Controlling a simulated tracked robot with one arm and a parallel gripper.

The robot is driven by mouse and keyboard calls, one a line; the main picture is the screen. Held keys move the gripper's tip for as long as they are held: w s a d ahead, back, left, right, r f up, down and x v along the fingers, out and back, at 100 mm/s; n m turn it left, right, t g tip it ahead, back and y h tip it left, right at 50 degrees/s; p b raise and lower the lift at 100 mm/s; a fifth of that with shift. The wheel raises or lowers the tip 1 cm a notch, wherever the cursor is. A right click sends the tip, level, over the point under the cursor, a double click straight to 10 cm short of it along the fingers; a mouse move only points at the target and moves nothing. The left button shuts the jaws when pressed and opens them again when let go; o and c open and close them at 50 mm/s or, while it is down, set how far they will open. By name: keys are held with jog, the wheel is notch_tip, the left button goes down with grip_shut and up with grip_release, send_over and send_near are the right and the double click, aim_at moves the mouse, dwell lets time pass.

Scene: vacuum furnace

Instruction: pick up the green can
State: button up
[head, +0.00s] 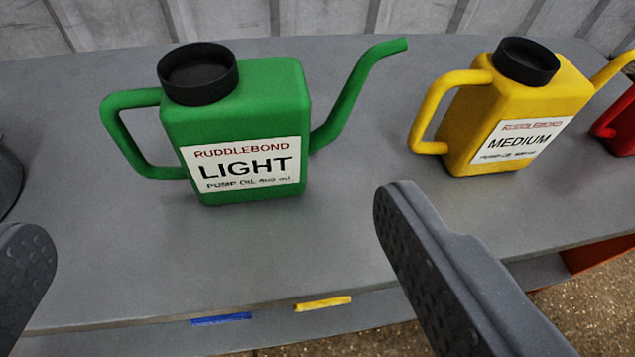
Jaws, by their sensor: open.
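The green can (240,120) stands upright on a grey shelf (330,230), left of centre in the head view. It has a black cap, a handle on its left, a spout rising to the right and a white label reading "LIGHT". My gripper (215,225) is open, with one dark grey finger at the left edge and the other at lower right. The fingers are nearer the camera than the can and do not touch it. The can's base lies beyond the gap between them. Nothing is between the fingers.
A yellow can (515,110) labelled "MEDIUM" stands right of the green one, its handle near the green spout. Part of a red can (620,125) shows at the right edge. A dark round object (8,180) is at the left edge. A ribbed wall (320,15) runs behind the shelf.

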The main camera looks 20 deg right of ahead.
aim_at(236, 116)
jog(key=b+x, duration=0.2)
jog(key=x, duration=0.6)
jog(key=shift+d+f, duration=0.15)
jog(key=shift+b+x, duration=1.3)
jog(key=shift+x, duration=1.5)
jog(key=c, duration=0.8)
